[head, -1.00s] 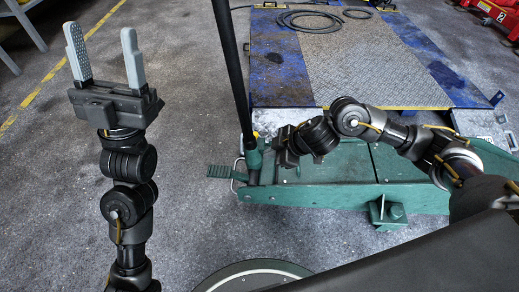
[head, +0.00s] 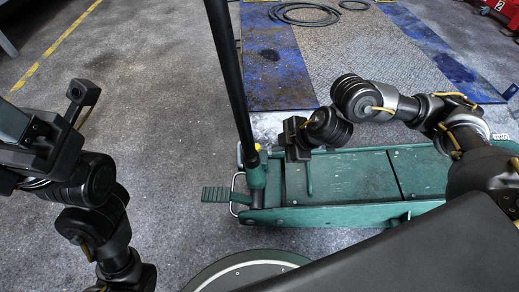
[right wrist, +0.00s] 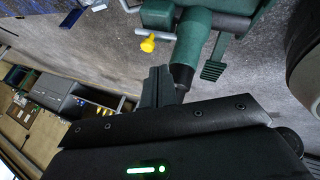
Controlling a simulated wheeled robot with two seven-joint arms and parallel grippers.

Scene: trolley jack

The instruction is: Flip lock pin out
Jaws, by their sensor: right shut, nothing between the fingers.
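The green trolley jack (head: 340,172) lies across the middle of the head view, its black handle (head: 230,75) rising from a green socket (head: 257,178). A yellow knob (right wrist: 148,43) on a short metal pin sticks out beside the socket in the right wrist view; only a bit of yellow (head: 258,147) shows in the head view. My right gripper (head: 298,150) hangs over the jack, right of the socket. Its fingers (right wrist: 160,86) are shut and empty, apart from the knob.
A green foot pedal (head: 216,194) juts left from the jack, beside a wire loop (head: 237,190). A blue-edged metal platform (head: 345,60) with a coiled black hose (head: 300,14) lies behind. The floor left of the jack is open.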

